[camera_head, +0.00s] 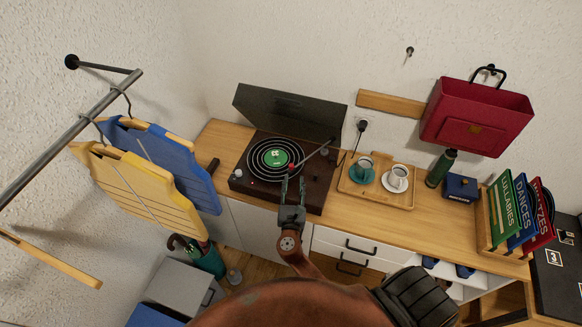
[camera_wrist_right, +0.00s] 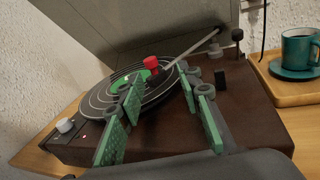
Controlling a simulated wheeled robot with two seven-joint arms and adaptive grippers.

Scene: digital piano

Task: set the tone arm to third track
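A dark brown record player (camera_head: 318,187) stands on the wooden counter with its lid (camera_head: 290,112) raised. A black record (camera_head: 257,160) with pale rings and a green label (camera_head: 276,157) lies on it. The tone arm (camera_head: 318,151) reaches from the back right over the record, with a red tip (camera_wrist_right: 152,63) close to the label in the wrist view. Whether the tip touches the record cannot be told. My right gripper (camera_head: 293,187) is over the front of the player, its green-padded fingers (camera_wrist_right: 160,88) spread apart and empty, just short of the red tip. My left gripper is not in view.
A wooden tray (camera_head: 375,194) with two cups stands right of the player; a dark green bottle (camera_head: 440,167) and record sleeves (camera_head: 510,212) are farther right. The raised lid bounds the space behind.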

